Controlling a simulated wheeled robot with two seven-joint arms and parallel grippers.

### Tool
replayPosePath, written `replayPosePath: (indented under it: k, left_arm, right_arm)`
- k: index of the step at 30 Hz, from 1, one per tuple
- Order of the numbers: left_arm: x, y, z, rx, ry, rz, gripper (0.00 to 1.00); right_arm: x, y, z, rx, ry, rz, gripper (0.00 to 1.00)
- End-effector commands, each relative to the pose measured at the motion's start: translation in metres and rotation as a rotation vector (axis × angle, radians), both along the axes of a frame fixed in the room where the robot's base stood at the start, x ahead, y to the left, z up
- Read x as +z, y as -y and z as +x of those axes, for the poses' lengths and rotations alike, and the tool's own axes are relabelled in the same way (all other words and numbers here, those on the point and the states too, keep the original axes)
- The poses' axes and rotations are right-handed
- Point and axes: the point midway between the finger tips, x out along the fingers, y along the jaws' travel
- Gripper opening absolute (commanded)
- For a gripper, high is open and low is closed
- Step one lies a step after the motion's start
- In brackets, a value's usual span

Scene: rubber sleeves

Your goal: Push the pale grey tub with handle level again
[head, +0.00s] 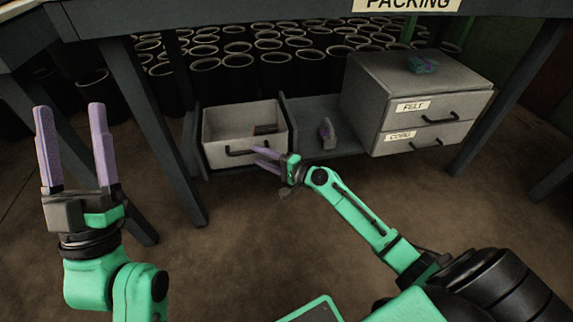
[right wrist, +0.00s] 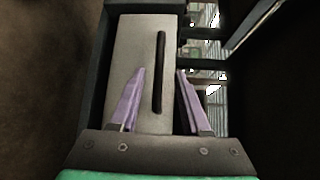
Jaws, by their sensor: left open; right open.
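The pale grey tub with handle (head: 222,133) sits in the left bay of the low shelf under the packing table, its open top showing and a dark item (head: 265,129) inside. Its black handle (head: 240,152) is on the front face. My right gripper (head: 252,157) is open in front of the handle. In the right wrist view the tub's front (right wrist: 130,60) fills the middle, and the handle (right wrist: 160,70) shows between the open fingertips (right wrist: 161,72); contact cannot be told. My left gripper (head: 70,106) is open, raised and empty at the left.
A grey drawer unit (head: 368,105) labelled FELT and CORG stands right, with a small teal object (head: 422,64) on top. Table legs (head: 150,130) flank the shelf. Dark cylinders crowd behind; the front floor is clear.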

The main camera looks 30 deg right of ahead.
Motion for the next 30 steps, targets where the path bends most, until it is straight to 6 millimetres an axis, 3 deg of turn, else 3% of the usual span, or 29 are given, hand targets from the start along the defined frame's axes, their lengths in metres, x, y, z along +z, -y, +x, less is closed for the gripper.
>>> replayPosePath:
  k: [4,10,27,30]
  left_arm:
    - [-0.026,0.005,0.012,-0.009,-0.096,0.017,0.78]
    - [-0.034,0.006,0.014,-0.012,-0.119,0.020,0.78]
    - [-0.035,0.006,0.015,-0.012,-0.123,0.020,0.78]
    - [-0.052,0.010,0.022,-0.020,-0.207,0.041,0.78]
  right_arm:
    - [0.003,0.021,-0.036,0.001,-0.004,-0.003,0.47]
    - [0.007,0.042,-0.072,0.000,-0.002,0.003,0.47]
    - [0.008,0.047,-0.079,0.000,0.001,-0.003,0.47]
    - [-0.006,0.038,-0.089,0.003,-0.011,-0.084,0.47]
